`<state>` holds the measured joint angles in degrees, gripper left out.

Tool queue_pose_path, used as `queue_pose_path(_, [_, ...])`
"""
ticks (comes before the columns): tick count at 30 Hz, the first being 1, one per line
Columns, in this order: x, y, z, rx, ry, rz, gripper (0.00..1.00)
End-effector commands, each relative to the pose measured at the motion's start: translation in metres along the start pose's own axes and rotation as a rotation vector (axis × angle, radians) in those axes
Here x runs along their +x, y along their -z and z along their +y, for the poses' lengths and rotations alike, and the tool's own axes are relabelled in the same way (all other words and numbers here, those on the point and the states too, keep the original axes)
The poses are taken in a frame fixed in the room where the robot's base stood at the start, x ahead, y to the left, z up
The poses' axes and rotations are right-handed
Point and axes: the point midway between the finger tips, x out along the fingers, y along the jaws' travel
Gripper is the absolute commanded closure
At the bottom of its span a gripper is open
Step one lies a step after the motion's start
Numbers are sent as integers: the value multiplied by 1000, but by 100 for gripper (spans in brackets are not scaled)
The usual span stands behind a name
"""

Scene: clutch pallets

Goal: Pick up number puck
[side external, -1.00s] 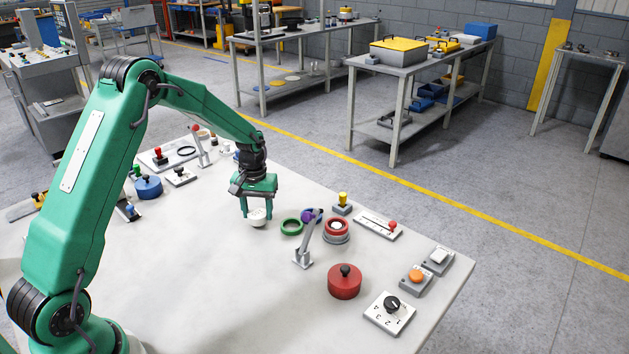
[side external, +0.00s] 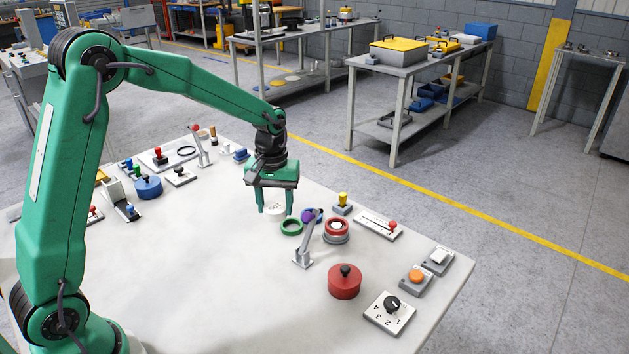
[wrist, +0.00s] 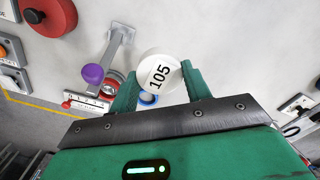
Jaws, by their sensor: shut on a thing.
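The number puck (wrist: 160,73) is a round white disc marked "105" in the wrist view. It sits between the two green fingers of my gripper (wrist: 160,90), which is shut on it. In the side external view the white puck (side external: 275,210) shows between the fingertips of my gripper (side external: 275,208). The exact height is hard to tell.
A red-rimmed round stack (side external: 336,231), a red knobbed cylinder (side external: 344,282) and a dial block (side external: 389,313) are further right. The table's front middle (side external: 200,270) is clear.

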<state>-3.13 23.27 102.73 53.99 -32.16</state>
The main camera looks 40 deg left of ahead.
Motion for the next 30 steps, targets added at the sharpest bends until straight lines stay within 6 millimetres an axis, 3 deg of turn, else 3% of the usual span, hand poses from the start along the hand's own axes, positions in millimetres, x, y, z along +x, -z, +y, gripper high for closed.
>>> queue_pose_path(22, [-4,-2,2,-1,0,0,73])
queue_pose_path(30, [-31,-2,2,-1,-2,4,73])
